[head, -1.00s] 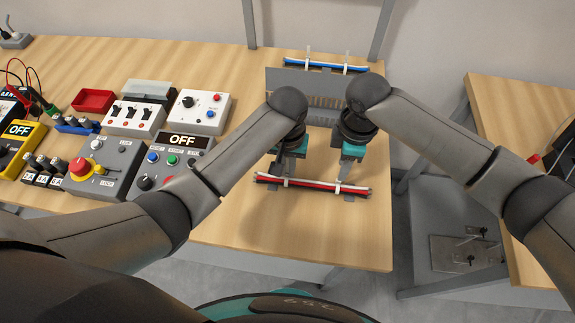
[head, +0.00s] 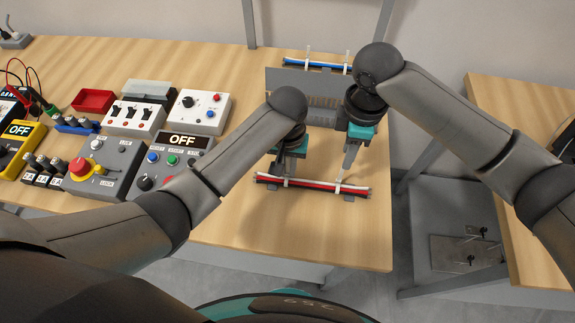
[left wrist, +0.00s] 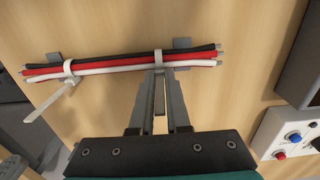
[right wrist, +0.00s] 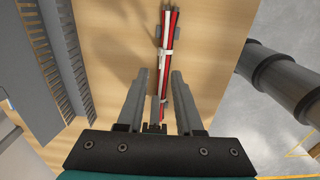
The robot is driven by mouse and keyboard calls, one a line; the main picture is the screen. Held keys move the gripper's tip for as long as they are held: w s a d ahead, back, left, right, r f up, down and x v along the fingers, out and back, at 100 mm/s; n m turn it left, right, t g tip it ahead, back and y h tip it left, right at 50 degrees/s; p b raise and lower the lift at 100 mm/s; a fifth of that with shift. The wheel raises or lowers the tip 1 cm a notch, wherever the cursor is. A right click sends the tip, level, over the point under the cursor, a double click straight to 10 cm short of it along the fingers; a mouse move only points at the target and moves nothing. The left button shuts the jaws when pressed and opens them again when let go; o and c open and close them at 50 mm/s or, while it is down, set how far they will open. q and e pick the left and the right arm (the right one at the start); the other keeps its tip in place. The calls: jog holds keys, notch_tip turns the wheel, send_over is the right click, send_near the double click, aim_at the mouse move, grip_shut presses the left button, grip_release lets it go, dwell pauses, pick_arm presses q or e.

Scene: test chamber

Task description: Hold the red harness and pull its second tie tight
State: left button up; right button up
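The red harness (head: 312,187) is a bundle of red, black and white wires lying across grey supports near the table's front edge. In the left wrist view the harness (left wrist: 110,67) has two white ties. One tie (left wrist: 68,68) has a loose tail; the other (left wrist: 158,57) is at my left gripper (left wrist: 159,73). The left fingertips are close together on the harness at that tie; the exact contact is partly hidden.
A grey slotted board (head: 285,85) stands behind the grippers, with a blue harness (head: 325,65) beyond it. Bare wood lies in front of the harness.

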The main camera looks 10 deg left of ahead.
pick_arm(q)
jog(key=o, duration=0.4)
jog(key=shift+o, duration=0.2)
jog(key=shift+r, duration=6)
jog(key=shift+s, duration=0.1)
pick_arm(e)
jog(key=shift+s, duration=0.1)
